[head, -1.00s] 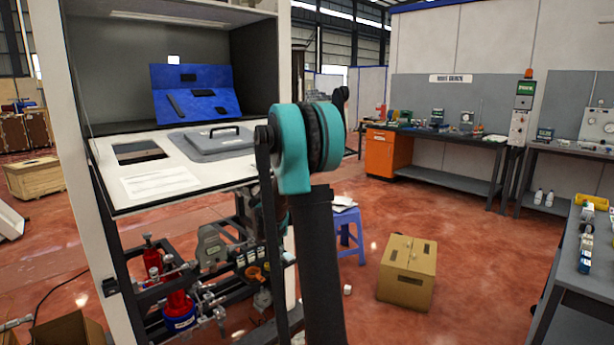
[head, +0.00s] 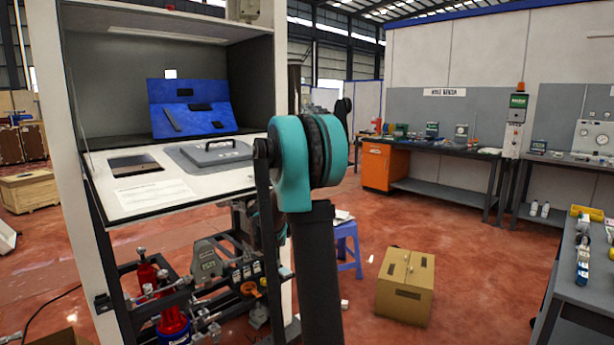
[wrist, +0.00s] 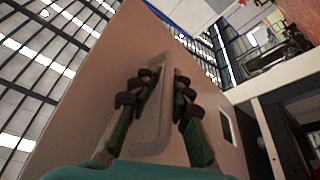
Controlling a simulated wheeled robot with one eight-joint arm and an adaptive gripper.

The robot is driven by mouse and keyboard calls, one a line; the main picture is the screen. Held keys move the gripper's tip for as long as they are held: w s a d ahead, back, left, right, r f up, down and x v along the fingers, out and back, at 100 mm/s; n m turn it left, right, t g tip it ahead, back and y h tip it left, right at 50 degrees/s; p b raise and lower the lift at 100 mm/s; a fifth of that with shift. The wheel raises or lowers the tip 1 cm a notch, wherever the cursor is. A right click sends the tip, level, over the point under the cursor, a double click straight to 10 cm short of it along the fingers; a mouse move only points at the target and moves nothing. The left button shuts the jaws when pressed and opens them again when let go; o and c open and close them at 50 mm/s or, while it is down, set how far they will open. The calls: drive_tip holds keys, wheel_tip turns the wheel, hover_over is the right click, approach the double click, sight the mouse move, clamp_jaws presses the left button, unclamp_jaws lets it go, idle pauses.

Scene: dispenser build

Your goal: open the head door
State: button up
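In the wrist view, a flat tan panel (wrist: 90,95), which looks like the head door, fills the middle. A pale, raised, loop-shaped handle (wrist: 165,66) runs along it. The two dark green fingers of my gripper (wrist: 163,82) are spread apart, one on each side of the handle as seen here. I cannot tell whether they touch it. In the head view, the white dispenser cabinet (head: 274,90) stands at left, with a grey recess (head: 100,100) and a blue panel (head: 205,118) inside. My teal and black arm hides part of the cabinet; my gripper does not show there.
A grey lid with a handle (head: 210,153) lies on the cabinet's white worktop (head: 150,195). A blue stool (head: 347,245) and a cardboard box (head: 405,285) stand to the right. Workbenches (head: 440,148) line the back right. The red floor between is mostly clear.

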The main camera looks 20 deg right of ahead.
drive_tip(key=v, duration=1.2)
drive_tip(key=shift+f, duration=0.15)
drive_tip(key=shift+s, duration=0.1)
drive_tip(key=v, duration=1.9)
drive_tip(key=shift+a+f, duration=0.4)
drive_tip(key=shift+f, duration=0.05)
idle(1.0)
